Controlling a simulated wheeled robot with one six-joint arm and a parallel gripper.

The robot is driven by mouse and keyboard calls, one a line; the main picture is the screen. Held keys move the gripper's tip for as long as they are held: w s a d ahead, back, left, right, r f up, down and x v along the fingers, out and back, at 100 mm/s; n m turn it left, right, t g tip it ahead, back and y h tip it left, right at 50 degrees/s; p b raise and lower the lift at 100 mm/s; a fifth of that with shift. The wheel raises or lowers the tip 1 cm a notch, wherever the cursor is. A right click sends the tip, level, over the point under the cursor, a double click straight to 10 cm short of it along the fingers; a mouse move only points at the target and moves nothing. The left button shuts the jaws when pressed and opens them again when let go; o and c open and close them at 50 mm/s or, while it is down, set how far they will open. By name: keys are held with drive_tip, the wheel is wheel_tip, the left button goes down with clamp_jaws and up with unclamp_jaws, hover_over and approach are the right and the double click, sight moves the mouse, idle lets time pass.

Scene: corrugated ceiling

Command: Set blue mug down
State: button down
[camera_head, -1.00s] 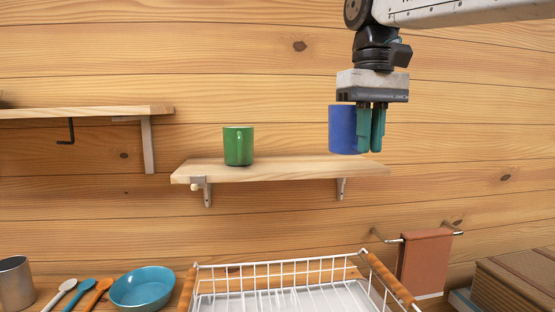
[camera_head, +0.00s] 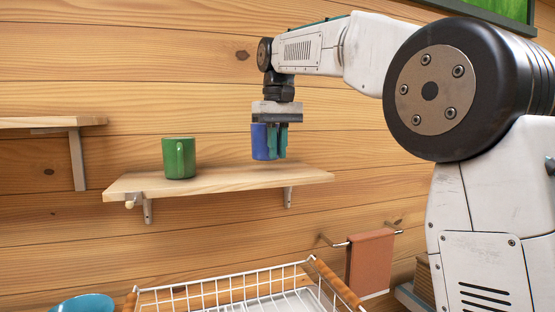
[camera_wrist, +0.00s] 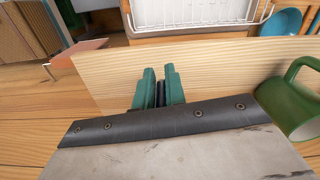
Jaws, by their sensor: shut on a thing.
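The blue mug (camera_head: 262,142) is upright over the right half of the wooden wall shelf (camera_head: 225,181). Its base appears slightly above the board, with a small gap. My gripper (camera_head: 279,154) points down at the mug's right side, its green fingers shut on the mug. In the wrist view the fingers (camera_wrist: 158,90) are close together over the shelf board (camera_wrist: 205,72), and the mug's body is hidden there. A green mug (camera_head: 179,158) stands on the shelf's left half; it also shows at the right of the wrist view (camera_wrist: 290,107).
A white wire dish rack (camera_head: 215,294) with wooden handles sits below the shelf. A brown towel (camera_head: 370,262) hangs on a bar at lower right. Another shelf (camera_head: 50,122) is at left. A teal bowl (camera_head: 84,304) is at lower left. The board between the mugs is clear.

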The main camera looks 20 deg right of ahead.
drive_tip(key=shift+f, duration=1.4)
drive_tip(key=shift+f, duration=0.15)
drive_tip(key=c, duration=1.5)
unclamp_jaws()
drive_tip(key=shift+o, duration=0.2)
wheel_tip(320, 180, up, 8)
drive_tip(key=s+d+f, duration=0.1)
drive_tip(key=s+f, duration=0.4)
drive_tip(key=s, duration=0.5)
drive_tip(key=s+d+f, duration=0.2)
drive_tip(key=s+f, duration=0.4)
drive_tip(key=s, duration=0.4)
drive_tip(key=s+f+m+t, duration=0.1)
drive_tip(key=s+f, duration=1.4)
drive_tip(key=f, duration=0.3)
drive_tip(key=shift+s+d+f+m, duration=0.3)
drive_tip(key=shift+s, duration=0.05)
